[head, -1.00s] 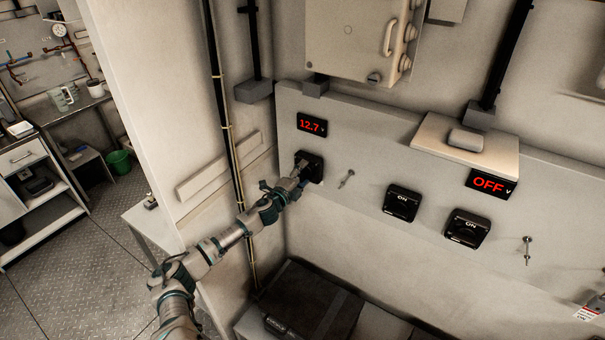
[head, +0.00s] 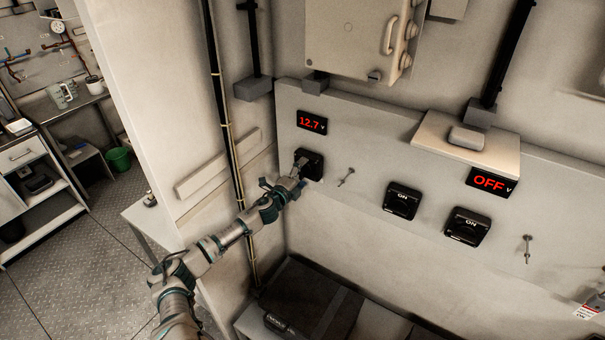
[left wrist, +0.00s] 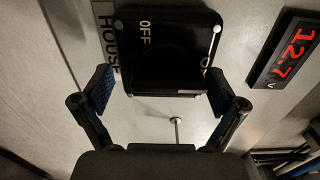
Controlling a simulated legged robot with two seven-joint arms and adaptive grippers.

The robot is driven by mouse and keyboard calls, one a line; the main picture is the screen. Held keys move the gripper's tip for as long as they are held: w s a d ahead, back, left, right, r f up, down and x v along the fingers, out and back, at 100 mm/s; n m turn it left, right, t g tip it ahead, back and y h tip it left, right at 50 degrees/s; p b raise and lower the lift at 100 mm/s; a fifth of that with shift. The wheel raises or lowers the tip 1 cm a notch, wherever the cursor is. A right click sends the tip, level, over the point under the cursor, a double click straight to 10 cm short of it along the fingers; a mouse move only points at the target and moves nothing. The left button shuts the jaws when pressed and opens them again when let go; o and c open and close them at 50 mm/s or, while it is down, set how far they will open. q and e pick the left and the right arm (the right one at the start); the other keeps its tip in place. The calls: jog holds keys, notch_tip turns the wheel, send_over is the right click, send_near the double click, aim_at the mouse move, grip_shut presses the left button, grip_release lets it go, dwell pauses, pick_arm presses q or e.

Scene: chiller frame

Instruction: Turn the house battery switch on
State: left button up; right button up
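The house battery switch (head: 312,164) is a black square unit at the left of the grey panel, below a red 12.7 V display (head: 312,121). In the left wrist view the switch (left wrist: 165,45) has a HOUSE label beside it and an OFF mark; a second mark at its right is partly hidden by my finger. Which way its knob points I cannot tell. My left gripper (head: 298,176) is in front of the switch. In the left wrist view my left gripper (left wrist: 160,90) has its fingers spread apart, with the switch's near edge between them. My right gripper is out of view.
Two more black switches (head: 402,201) (head: 467,227) marked ON sit to the right, below a display (head: 490,182) reading OFF. A small metal toggle (head: 346,177) is close beside the house switch. A beige box (head: 355,35) hangs above. A dark case (head: 310,305) stands below.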

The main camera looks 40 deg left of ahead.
pick_arm(q)
jog(key=shift+r, duration=0.15)
jog(key=shift+s, duration=0.2)
jog(key=s+d, duration=0.1)
jog(key=s, duration=1)
jog(key=shift+s, duration=0.25)
